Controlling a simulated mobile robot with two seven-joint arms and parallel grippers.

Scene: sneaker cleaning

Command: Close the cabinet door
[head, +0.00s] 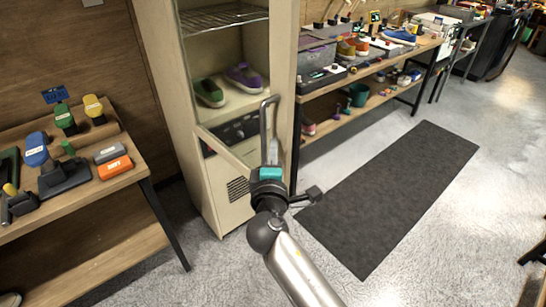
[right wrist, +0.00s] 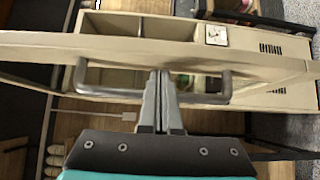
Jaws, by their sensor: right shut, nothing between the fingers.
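The cream cabinet (head: 235,205) stands upright in the middle of the head view, with a green shoe (head: 209,92) and a purple shoe (head: 244,77) inside. Its cream-framed door (head: 226,148) stands ajar, and the interior shows behind it in the right wrist view. The grey bar handle (head: 264,125) is on the door; it also shows in the right wrist view (right wrist: 82,76). My right gripper (head: 272,150) is shut and empty, its fingertips (right wrist: 160,75) at the door frame, within the handle's span. Whether they touch is unclear. My left gripper is out of view.
A wooden table (head: 135,172) with brushes and an orange box (head: 115,167) stands at the left. A shelf rack (head: 345,112) with shoes and boxes is right of the cabinet. A dark mat (head: 395,190) lies on the floor, with open floor around it.

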